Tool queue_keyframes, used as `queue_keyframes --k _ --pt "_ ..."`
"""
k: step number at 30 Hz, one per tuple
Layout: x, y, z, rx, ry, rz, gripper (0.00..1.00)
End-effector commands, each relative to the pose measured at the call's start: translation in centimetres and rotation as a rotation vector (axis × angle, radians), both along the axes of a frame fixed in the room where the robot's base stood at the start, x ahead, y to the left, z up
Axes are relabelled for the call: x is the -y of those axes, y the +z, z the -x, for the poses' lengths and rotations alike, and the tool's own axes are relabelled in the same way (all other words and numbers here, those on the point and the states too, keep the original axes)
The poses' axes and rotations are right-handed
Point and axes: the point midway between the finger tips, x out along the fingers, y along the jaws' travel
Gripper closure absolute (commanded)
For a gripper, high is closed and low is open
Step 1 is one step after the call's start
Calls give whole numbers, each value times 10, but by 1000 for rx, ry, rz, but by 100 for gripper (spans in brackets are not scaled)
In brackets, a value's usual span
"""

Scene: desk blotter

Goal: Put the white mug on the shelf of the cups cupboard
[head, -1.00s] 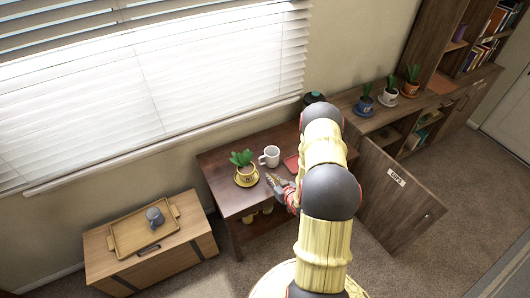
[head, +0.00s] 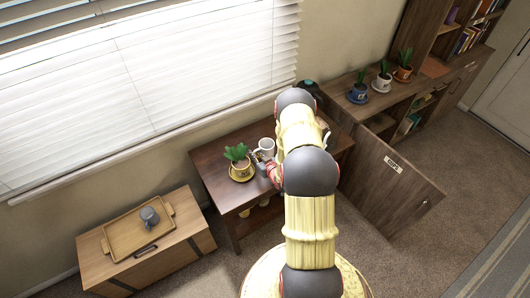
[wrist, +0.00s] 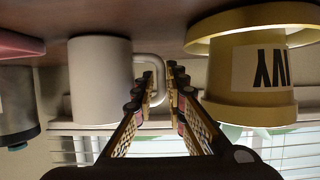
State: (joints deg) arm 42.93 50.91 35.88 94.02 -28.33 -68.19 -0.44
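The white mug (head: 267,145) stands on the dark wooden side table (head: 215,170). It also shows large in the wrist view (wrist: 98,80), with its handle toward my gripper (wrist: 163,78). My gripper is open, its fingertips close to the handle, which shows partly between them; I cannot tell whether they touch it. In the head view my gripper (head: 262,162) is at the mug's near side, partly hidden by my arm. The cupboard's labelled door (head: 385,185) stands open at the right; its shelf is not clearly visible.
A potted plant in a yellow pot (head: 240,168) on a yellow saucer (wrist: 205,40) stands close beside the mug. A wooden chest (head: 150,260) holds a tray (head: 120,246) with a grey mug (head: 149,216). Several potted plants stand on the cabinet at the right.

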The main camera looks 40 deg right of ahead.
Motion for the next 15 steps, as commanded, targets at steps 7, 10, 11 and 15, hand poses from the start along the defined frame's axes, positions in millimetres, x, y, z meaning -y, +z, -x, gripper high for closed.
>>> queue_keyframes --k 7,10,11,15 --pt "8 -16 -35 1 3 1 87" --pt "10 -20 -44 0 1 1 87" --pt "11 -20 -45 0 1 0 87" --pt "11 -20 -45 -1 0 -1 87"
